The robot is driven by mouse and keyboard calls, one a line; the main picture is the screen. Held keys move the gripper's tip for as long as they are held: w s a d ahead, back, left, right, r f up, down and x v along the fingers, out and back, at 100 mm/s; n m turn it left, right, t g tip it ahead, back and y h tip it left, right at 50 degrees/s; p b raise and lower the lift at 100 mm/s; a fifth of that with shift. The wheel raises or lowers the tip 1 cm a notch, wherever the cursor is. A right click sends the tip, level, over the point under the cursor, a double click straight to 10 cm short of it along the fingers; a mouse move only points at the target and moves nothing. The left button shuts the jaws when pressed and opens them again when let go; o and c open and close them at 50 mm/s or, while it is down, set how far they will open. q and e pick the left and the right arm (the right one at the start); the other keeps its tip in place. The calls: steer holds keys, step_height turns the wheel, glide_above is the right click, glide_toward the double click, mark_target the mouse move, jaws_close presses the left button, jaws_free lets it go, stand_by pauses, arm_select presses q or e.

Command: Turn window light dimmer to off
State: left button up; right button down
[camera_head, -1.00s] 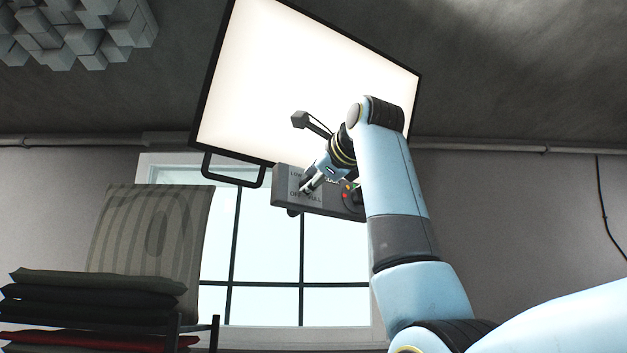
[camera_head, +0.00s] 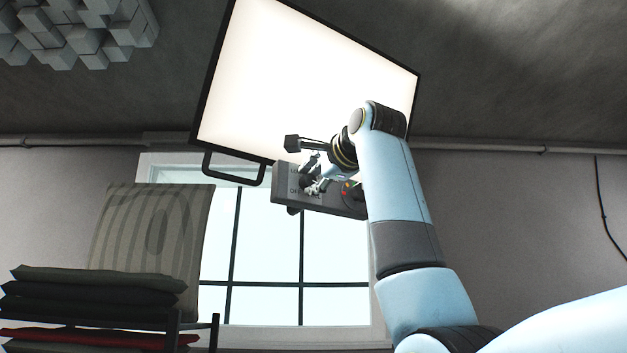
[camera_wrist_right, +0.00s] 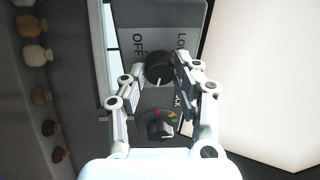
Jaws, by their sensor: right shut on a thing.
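The grey control box (camera_head: 336,208) hangs under the bright white light panel (camera_head: 300,80) in the head view. The dimmer knob (camera_wrist_right: 158,68) is black and round, with OFF and part of a second label printed beside it in the right wrist view. My right gripper (camera_head: 312,186) is at the box, with its fingers on either side of the dimmer knob and shut on it. Its fingers (camera_wrist_right: 155,80) also show in the wrist view and partly cover the labels. The panel is brightly lit. My left gripper is not in view.
A second, smaller knob (camera_wrist_right: 161,130) with coloured marks sits on the same box, close to my right gripper. A black handle (camera_head: 233,181) hangs from the panel's lower edge. Stacked cushions (camera_head: 90,300) are at lower left, and a window (camera_head: 265,270) is behind the box.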

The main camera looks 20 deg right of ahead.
steer(key=n, duration=0.3)
steer(key=n+y+b, duration=0.1)
steer(key=n, duration=0.3)
steer(key=shift+d+f, duration=0.1)
steer(key=shift+f, duration=0.1)
steer(key=n+y, duration=0.1)
steer(key=n, duration=0.5)
steer(key=shift+w, duration=0.1)
steer(key=n+y, duration=0.1)
steer(key=n, duration=0.5)
steer(key=shift+d, duration=0.1)
steer(key=n+g, duration=0.1)
steer(key=n, duration=0.6)
steer(key=shift+p, duration=0.35)
steer(key=n+p, duration=0.1)
steer(key=n, duration=0.5)
steer(key=shift+d+r+g, duration=0.1)
steer(key=shift+r+g, duration=0.05)
steer(key=shift+g, duration=0.25)
steer(key=n, duration=0.6)
steer(key=shift+n+g+p, duration=0.3)
steer(key=shift+p, duration=0.1)
steer(key=n+h, duration=0.1)
steer(key=n, duration=0.3)
steer(key=shift+r+n, duration=0.1)
steer(key=shift+n, duration=0.3)
steer(key=n, duration=0.5)
steer(key=shift+h, duration=0.4)
steer(key=shift+b, duration=0.3)
